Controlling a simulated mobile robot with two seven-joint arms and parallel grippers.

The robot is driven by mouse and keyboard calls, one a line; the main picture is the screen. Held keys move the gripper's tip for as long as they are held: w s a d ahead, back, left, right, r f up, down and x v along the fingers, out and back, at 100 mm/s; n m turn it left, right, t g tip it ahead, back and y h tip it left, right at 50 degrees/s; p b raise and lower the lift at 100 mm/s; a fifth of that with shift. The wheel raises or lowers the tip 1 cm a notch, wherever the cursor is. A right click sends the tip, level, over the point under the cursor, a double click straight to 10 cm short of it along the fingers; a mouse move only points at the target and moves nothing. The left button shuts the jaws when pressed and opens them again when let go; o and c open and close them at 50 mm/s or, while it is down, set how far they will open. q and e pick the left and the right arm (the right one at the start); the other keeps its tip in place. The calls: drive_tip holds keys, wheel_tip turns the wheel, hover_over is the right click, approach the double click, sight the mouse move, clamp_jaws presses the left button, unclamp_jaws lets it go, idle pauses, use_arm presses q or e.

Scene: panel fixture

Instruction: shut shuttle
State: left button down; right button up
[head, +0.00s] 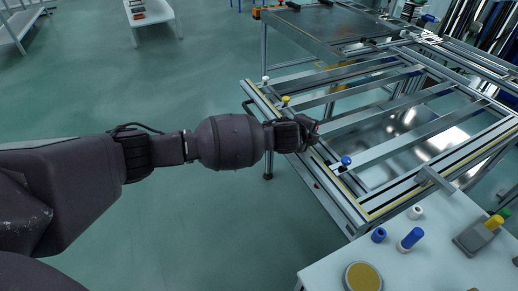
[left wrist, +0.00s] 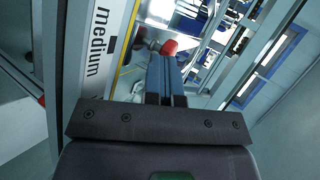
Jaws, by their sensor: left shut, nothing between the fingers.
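The panel fixture (head: 345,192) is a metal frame with several crossbars. Along its near-left rail stand a white knob (head: 265,79), a yellow knob (head: 286,100) and a blue knob (head: 346,160). I cannot tell which part is the shuttle. My left gripper (head: 314,132) is over that rail, between the yellow and blue knobs. In the left wrist view its fingers (left wrist: 165,72) are shut and empty, with a red knob (left wrist: 169,47) right beyond their tips. I cannot tell whether they touch it. The gripper hides most of the red knob in the head view. My right gripper is not in view.
A white table (head: 340,258) at the front right holds a blue ring (head: 378,235), a blue-topped cylinder (head: 411,238) and a round tan-topped dish (head: 362,277). The rail bears the label "medium" (left wrist: 98,42). Open floor lies left of the fixture.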

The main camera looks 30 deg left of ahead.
sight(339, 128)
use_arm(q)
drive_tip(key=w+d, duration=0.2)
drive_tip(key=w, duration=0.1)
drive_tip(key=w+d+b, duration=0.1)
drive_tip(key=w+d, duration=0.1)
drive_tip(key=w+d+b, duration=0.1)
drive_tip(key=w+d, duration=0.1)
drive_tip(key=w, duration=0.1)
drive_tip(key=shift+w+d+f, duration=0.3)
drive_tip(key=shift+f, duration=0.1)
drive_tip(key=shift+w+d+r, duration=0.1)
drive_tip(key=shift+w+d, duration=0.2)
drive_tip(key=shift+w, duration=0.2)
drive_tip(key=shift+r, duration=0.3)
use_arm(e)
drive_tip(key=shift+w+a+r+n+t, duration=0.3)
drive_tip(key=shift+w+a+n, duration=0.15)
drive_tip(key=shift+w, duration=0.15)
use_arm(q)
drive_tip(key=shift+w+r, duration=0.1)
drive_tip(key=shift+r, duration=0.05)
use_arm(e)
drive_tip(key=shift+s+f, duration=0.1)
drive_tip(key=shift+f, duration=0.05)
